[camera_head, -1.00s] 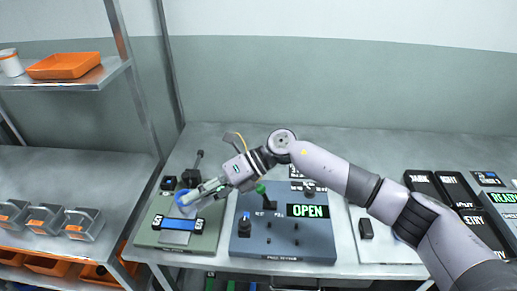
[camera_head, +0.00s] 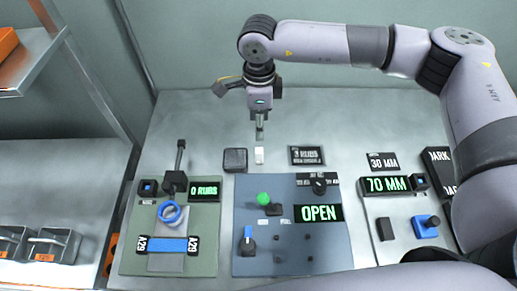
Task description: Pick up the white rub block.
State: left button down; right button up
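A small white block (camera_head: 259,155), which fits the white rub block, stands on the metal bench behind the blue-grey panel. My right gripper (camera_head: 260,137) points down just above and behind the block in the picture. Its fingers look narrow from this side, so I cannot tell whether they are open or whether they touch the block. My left gripper is not in view.
A dark block (camera_head: 235,160) stands close left of the white block. A dark sign (camera_head: 307,155) lies to the right. The green panel (camera_head: 205,262) with a blue ring (camera_head: 169,212) and the blue-grey panel (camera_head: 290,260) reading OPEN lie in front.

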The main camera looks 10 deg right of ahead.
jog(key=p, duration=0.2)
send_over(259, 150)
notch_tip(259, 150, down, 6)
jog(key=shift+f, duration=0.1)
jog(key=shift+s+f, duration=0.1)
jog(key=shift+f, duration=0.35)
notch_tip(259, 150, down, 4)
jog(key=p, duration=0.3)
jog(key=shift+f, duration=0.55)
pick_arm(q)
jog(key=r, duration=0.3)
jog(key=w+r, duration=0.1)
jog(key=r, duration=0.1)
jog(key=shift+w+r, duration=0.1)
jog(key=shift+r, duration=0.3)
pick_arm(e)
jog(key=shift+c, duration=0.3)
grip_shut()
